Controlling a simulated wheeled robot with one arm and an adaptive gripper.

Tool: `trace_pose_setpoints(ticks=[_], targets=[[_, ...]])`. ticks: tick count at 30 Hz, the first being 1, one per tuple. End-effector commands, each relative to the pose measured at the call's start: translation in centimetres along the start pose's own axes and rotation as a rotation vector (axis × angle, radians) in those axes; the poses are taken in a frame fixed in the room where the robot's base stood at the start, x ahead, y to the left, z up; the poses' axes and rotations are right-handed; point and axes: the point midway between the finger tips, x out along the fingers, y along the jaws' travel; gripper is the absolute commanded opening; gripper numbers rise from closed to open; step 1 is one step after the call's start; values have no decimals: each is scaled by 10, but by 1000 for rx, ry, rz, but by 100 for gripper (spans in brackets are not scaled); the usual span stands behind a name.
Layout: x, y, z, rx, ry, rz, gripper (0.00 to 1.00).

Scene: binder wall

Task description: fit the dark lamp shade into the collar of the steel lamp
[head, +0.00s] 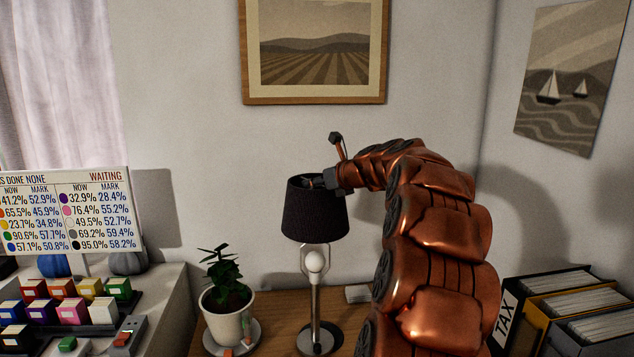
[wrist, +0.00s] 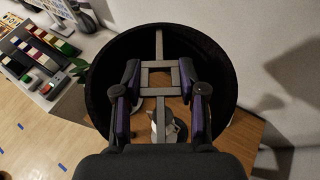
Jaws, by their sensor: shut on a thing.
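The dark lamp shade (head: 316,215) hangs upright above the steel lamp (head: 315,305) in the head view. The lamp's white bulb (head: 316,262) and the pale arms beside it show below the shade's lower rim; the arms' tops are hidden by the shade. My gripper (head: 320,181) reaches in from the right at the shade's open top. In the wrist view my gripper (wrist: 161,92) is shut on the metal frame inside the shade (wrist: 225,75). The lamp (wrist: 157,128) shows below through the shade. I cannot tell whether shade and collar touch.
A potted plant (head: 228,297) stands left of the lamp on the wooden table (head: 270,312). Binders (head: 550,308) stand at the right. A shelf with colored blocks (head: 62,288) and a number board (head: 65,212) are at the left. A framed picture (head: 315,97) hangs behind.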

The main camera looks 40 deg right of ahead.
Motion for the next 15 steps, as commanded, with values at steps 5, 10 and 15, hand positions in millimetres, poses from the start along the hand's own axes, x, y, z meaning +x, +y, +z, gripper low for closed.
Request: trace_pose_setpoints(ticks=[5,10,15], targets=[[2,0,-3,1,-1,0,0],[3,0,-6,1,-1,1,0],[4,0,-10,1,-1,1,0]])
